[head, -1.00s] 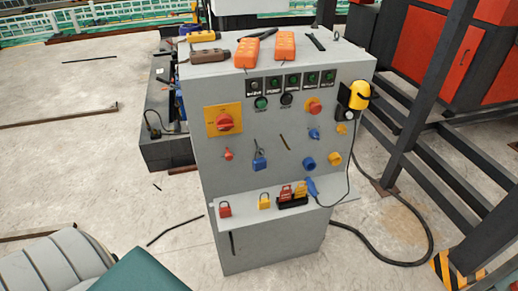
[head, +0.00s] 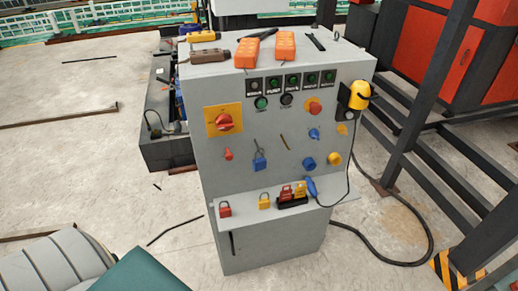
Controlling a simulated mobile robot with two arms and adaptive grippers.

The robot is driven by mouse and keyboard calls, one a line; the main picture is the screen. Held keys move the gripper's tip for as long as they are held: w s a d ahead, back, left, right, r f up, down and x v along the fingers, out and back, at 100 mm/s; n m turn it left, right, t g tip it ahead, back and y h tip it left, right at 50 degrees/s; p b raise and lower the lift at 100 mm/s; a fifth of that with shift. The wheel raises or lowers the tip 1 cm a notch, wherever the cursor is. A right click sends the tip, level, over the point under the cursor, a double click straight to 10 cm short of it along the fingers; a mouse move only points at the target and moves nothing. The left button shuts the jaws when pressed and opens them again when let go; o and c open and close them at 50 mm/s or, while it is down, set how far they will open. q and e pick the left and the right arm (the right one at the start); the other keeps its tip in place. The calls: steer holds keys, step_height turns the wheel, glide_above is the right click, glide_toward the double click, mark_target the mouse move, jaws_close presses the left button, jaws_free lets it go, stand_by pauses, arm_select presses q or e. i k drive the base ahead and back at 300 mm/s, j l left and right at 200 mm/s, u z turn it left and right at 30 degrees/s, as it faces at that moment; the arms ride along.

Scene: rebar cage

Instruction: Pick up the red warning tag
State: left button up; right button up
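A grey control cabinet (head: 215,180) stands in the middle of the head view with a shelf (head: 245,222) low on its front. On the shelf a red tag-like piece (head: 286,192) and a yellow one (head: 300,189) sit side by side in a black holder (head: 292,203). I take the red piece as the warning tag, but it is too small to read. A red padlock (head: 225,209) and a yellow padlock (head: 264,201) stand to its left. A small red item (head: 228,154) is on the front panel. Neither of my grippers is in view.
Orange remotes (head: 247,53) lie on the cabinet top. A blue padlock (head: 260,161) hangs on the panel. Steel posts (head: 425,90) stand at right. Bare floor (head: 90,165) lies to the left.

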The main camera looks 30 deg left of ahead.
mark_target(284, 195)
steer(key=j, duration=1.1)
steer(key=k+j+z, duration=0.15)
steer(key=j, duration=1)
